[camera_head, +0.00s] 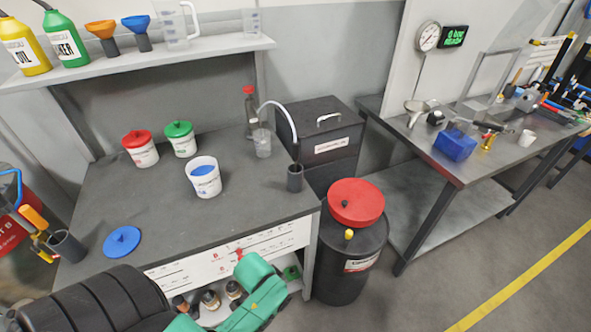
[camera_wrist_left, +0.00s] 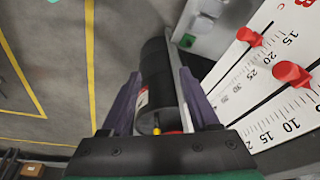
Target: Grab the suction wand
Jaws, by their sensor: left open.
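A thin, pale curved tube (camera_head: 279,108) arches over the back right of the grey workbench, between a clear beaker (camera_head: 263,143) and a dark cylindrical holder (camera_head: 294,179). It may be the suction wand, but I cannot tell for sure. In the left wrist view my left gripper (camera_wrist_left: 159,75) is open, its two purple-grey fingers apart. A black drum (camera_wrist_left: 158,88) appears beyond and between them, with no visible grip on it. The tube does not show in that view. My right gripper is not in view.
The bench front carries a white scale panel (camera_head: 225,259) with red sliders, close to the right of my left gripper in the wrist view. The black drum (camera_head: 348,272) with a red lid stands right of the bench.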

